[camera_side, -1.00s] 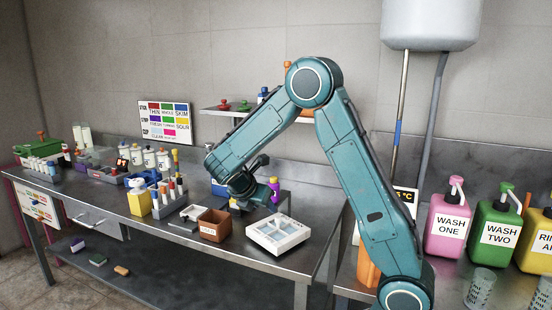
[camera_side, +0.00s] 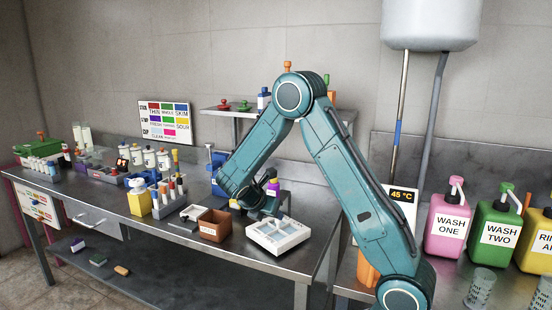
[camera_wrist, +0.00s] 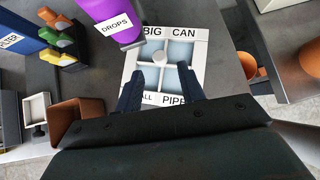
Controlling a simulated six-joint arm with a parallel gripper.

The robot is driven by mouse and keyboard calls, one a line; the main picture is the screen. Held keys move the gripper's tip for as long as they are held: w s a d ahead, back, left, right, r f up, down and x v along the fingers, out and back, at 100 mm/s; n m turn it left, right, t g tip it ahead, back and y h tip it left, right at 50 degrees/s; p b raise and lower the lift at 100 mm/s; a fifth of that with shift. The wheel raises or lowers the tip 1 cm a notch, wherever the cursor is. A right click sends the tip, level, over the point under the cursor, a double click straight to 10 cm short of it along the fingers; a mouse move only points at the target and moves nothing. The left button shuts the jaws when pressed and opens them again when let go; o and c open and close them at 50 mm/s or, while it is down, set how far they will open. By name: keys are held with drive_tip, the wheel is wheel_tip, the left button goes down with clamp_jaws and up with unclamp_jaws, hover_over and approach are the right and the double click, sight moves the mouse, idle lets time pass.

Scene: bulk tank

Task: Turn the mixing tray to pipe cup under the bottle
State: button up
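The mixing tray (camera_side: 278,236) is a white square tray on the steel bench. PIPE is at the near right. The purple DROPS bottle (camera_wrist: 104,14) slants in from the upper left, its pale tip by the BIG corner; it also shows in the side view (camera_side: 273,187). My gripper (camera_wrist: 161,78) is open, fingers apart over the tray's near part, nothing between them. Whether they touch it is unclear.
A brown open box (camera_side: 214,225) stands just left of the tray. An orange-brown cup (camera_wrist: 248,66) is to the right. Bare steel lies in front of the tray.

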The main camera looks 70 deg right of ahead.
sight(278, 227)
drive_tip(key=shift+x, duration=3.55)
clamp_jaws()
